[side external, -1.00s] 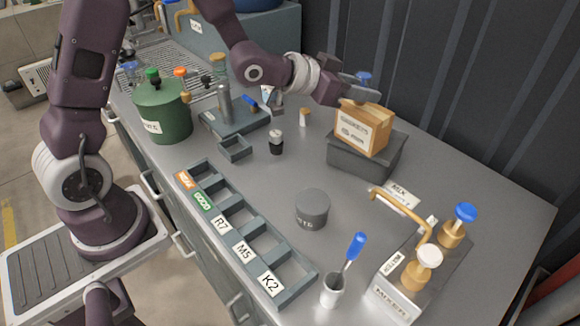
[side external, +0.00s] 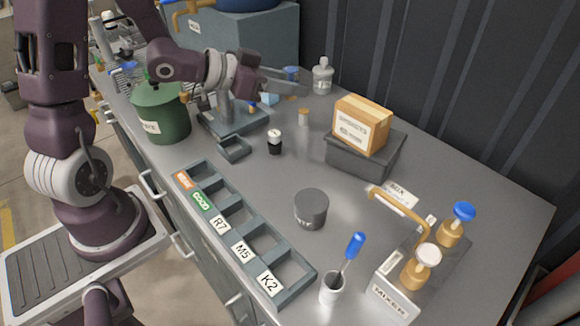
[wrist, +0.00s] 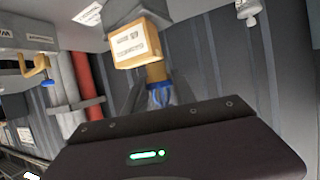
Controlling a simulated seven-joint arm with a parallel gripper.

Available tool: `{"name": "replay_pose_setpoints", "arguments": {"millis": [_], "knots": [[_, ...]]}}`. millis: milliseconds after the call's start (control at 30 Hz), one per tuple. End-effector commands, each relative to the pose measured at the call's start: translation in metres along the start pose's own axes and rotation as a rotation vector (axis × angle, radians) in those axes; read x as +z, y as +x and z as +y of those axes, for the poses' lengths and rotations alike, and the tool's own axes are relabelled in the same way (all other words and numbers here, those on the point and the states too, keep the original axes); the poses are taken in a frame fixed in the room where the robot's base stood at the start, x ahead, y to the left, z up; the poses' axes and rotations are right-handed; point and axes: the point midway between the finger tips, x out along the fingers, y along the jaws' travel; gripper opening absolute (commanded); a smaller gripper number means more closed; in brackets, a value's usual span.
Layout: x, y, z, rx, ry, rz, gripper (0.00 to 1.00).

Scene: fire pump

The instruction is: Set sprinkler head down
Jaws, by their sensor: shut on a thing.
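My gripper (side external: 290,84) is above the back of the bench, shut on the sprinkler head (side external: 291,72), whose blue part shows over the fingers. In the wrist view the sprinkler head (wrist: 159,92) is blue with a tan, brass-like part, between my grey fingers. Its far end overlaps the gaskets box (wrist: 136,44) in that view; in the side view the gripper is well apart from the box (side external: 362,125).
The box sits on a dark grey block (side external: 345,158). A clear bottle (side external: 322,78) stands right of my gripper. A green pot (side external: 162,115), a labelled tray (side external: 258,240), a grey round tub (side external: 311,210) and a brass-tapped mixer (side external: 392,295) stand around. Bench centre is fairly clear.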

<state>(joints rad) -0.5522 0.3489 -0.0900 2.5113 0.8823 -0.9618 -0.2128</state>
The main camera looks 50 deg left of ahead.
Motion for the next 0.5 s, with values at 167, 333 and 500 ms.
{"name": "replay_pose_setpoints", "arguments": {"millis": [167, 333, 500], "knots": [[0.034, 0.034, 0.017, 0.174, 0.072, -0.032, 0.0], [0.072, 0.063, 0.041, 0.368, 0.149, -0.016, 0.0], [0.1, 0.077, 0.052, 0.441, 0.175, 0.002, 0.0]]}}
